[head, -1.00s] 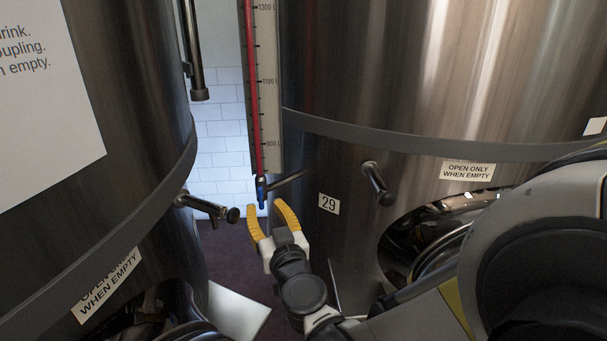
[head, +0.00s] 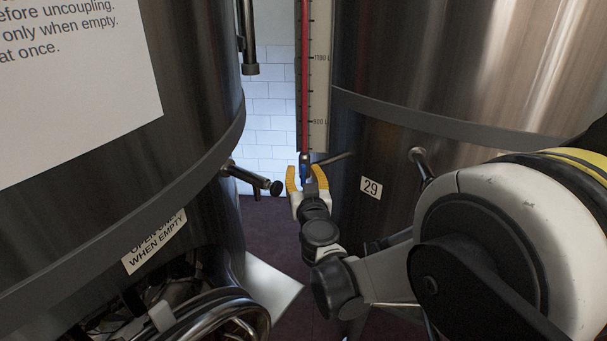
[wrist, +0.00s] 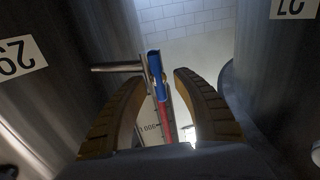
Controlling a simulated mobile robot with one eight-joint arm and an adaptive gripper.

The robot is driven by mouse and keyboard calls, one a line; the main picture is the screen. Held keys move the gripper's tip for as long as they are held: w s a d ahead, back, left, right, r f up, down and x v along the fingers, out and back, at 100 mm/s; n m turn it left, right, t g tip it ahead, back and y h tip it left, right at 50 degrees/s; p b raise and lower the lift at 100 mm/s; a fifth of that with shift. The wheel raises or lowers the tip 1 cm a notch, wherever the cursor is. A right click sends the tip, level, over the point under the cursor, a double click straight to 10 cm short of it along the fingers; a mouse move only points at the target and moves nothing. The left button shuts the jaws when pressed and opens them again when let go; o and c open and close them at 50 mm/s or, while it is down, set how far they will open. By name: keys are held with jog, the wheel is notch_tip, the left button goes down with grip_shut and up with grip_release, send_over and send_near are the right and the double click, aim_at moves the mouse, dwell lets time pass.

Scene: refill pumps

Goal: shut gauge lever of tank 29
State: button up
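Tank 29 (head: 450,115) is the steel tank at the right, with its "29" label (head: 370,188). Its gauge has a red column (head: 305,80) beside a scale. The blue gauge lever (wrist: 155,67) is at the gauge's lower end, next to a metal pipe (wrist: 117,67) from the tank. The lever looks roughly in line with the red column. My gripper (head: 306,176) is open at the lever. In the upside-down wrist view, my gripper (wrist: 160,80) has a finger on each side of the lever, with gaps visible. In the head view the fingers partly hide the lever.
Another tank (head: 190,90) stands close at the left, its valve stub (head: 255,180) jutting toward my gripper. A "27" label (wrist: 292,6) shows in the wrist view. A stub (head: 420,160) sticks out of tank 29. The gap between the tanks is narrow.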

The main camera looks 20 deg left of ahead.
grip_shut()
jog(key=shift+m, duration=0.3)
jog(key=m+b, duration=0.1)
jog(key=m, duration=0.1)
jog(key=m+b, duration=0.1)
jog(key=shift+d+f+m+t, duration=0.2)
jog(key=shift+m+t, duration=0.2)
jog(key=m+b, duration=0.1)
jog(key=m, duration=0.2)
jog(key=m+t+h+b, duration=0.1)
jog(key=m, duration=0.3)
jog(key=m+t+b, duration=0.1)
jog(key=m+b, duration=0.1)
jog(key=m, duration=0.2)
jog(key=shift+w+d+f+h, duration=0.15)
jog(key=shift+d+f+h, duration=0.15)
jog(key=shift+d, duration=0.05)
jog(key=shift+f+m+h, duration=0.15)
jog(key=shift+m+h, duration=0.45)
jog(key=shift+m, duration=1.8)
